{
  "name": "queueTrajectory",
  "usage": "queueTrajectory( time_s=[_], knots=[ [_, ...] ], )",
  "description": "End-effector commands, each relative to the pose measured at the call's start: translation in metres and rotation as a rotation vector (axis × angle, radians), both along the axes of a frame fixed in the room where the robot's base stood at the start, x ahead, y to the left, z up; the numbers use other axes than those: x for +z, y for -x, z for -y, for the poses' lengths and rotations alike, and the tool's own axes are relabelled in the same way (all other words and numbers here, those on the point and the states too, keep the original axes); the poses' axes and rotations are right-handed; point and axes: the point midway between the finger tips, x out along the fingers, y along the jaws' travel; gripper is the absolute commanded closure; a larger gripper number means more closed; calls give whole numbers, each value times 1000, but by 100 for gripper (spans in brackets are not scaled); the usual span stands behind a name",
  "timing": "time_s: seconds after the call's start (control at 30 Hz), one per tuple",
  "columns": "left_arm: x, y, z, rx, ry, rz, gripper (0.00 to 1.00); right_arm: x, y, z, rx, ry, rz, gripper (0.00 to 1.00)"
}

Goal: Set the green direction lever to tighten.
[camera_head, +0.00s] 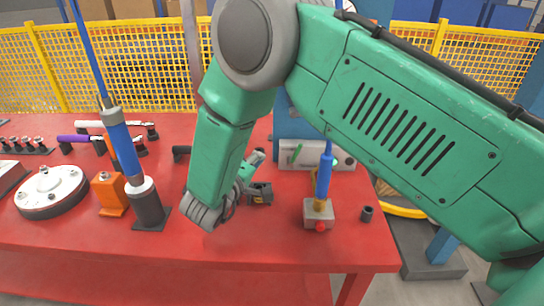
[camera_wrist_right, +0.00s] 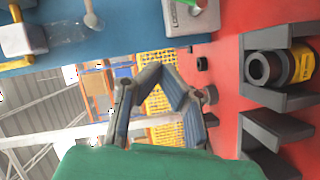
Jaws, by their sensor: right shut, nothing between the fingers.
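The green lever (camera_head: 296,153) is a small slanted green stick on the front of a pale grey panel (camera_head: 342,156) at the back of the red table. What its setting reads is too small to tell. My right arm reaches in from the right and bends down in front of the table. My right gripper (camera_head: 258,155) is partly hidden by my green forearm; it is a little left of the lever and apart from it. In the right wrist view the right gripper's fingers (camera_wrist_right: 160,72) come together with nothing between them. My left gripper is not in view.
A pale box (camera_head: 319,213) with a blue upright tool and red button stands right of my wrist. A yellow-black tool (camera_head: 260,193) sits close beside it. A blue tool on a black base (camera_head: 148,208), an orange block (camera_head: 110,193) and a round flange (camera_head: 50,193) stand left.

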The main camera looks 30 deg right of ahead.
Motion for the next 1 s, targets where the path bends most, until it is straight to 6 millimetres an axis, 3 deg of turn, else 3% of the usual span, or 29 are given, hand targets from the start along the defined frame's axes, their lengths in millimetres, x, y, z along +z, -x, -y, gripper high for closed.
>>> queueTrajectory(
  time_s=[0.43, 0.7, 1.0],
  knots=[
    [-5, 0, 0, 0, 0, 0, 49, -15, -50, 78, -4, -2, 0, 100],
    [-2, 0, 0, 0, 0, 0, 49, -24, -26, 97, -1, 1, -3, 100],
    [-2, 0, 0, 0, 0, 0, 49, -27, -23, 102, -1, -1, -1, 100]
  ],
)
